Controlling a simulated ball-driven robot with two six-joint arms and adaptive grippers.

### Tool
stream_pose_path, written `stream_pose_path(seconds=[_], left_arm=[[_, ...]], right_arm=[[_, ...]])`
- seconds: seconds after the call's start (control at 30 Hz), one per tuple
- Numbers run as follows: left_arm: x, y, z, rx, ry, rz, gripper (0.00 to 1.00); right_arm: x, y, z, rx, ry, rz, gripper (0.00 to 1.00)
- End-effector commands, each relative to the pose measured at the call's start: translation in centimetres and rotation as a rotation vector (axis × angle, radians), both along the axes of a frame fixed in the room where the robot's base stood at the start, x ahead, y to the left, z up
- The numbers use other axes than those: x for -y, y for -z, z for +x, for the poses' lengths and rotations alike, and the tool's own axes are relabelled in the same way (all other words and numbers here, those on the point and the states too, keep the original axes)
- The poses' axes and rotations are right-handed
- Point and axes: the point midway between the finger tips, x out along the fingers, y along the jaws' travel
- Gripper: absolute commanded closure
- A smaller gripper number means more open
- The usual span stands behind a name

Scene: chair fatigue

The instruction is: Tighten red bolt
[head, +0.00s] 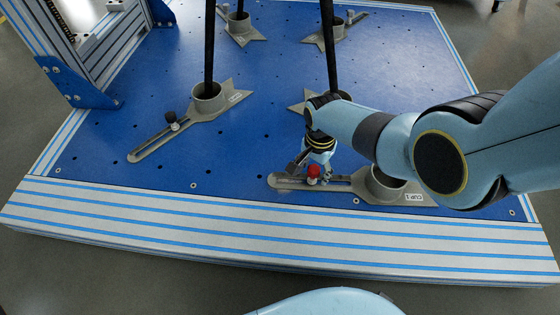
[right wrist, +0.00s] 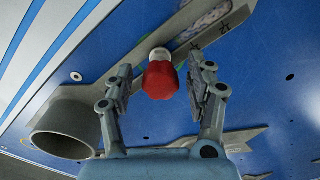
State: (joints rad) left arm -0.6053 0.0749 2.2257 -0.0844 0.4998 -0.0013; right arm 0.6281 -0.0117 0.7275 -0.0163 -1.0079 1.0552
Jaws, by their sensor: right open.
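The red bolt (head: 313,171) has a red knob and stands in the slot of a grey slotted bracket (head: 343,184) near the front edge of the blue platform. In the right wrist view the red knob (right wrist: 159,81) lies between the two fingers of my right gripper (right wrist: 160,85), with gaps on both sides. My right gripper (head: 311,163) is open and close around the red bolt in the head view. The bracket's cup (head: 386,184), labelled CUP 1, is partly covered by my right arm. My left gripper is not in view.
Other grey cup brackets stand on the blue platform (head: 240,165), one with a dark knob (head: 173,120) at left. Dark chair legs (head: 209,45) rise from cups. A metal frame (head: 85,60) stands at the upper left. A striped edge (head: 270,235) runs along the front.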

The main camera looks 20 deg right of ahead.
Motion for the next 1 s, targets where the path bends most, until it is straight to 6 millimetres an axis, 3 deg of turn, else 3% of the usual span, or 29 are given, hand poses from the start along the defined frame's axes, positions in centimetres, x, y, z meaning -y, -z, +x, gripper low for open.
stream_pose_path(seconds=[0.23, 0.67, 1.0], left_arm=[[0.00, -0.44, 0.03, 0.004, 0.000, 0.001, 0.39], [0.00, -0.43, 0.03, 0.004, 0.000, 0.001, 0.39], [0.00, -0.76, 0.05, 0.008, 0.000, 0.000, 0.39]], right_arm=[[0.04, -0.08, 0.05, 0.000, -0.292, 0.000, 0.44], [0.04, -0.02, 0.01, -0.002, -0.338, 0.000, 0.44], [0.07, -0.04, 0.03, -0.002, -0.676, 0.000, 0.44]])
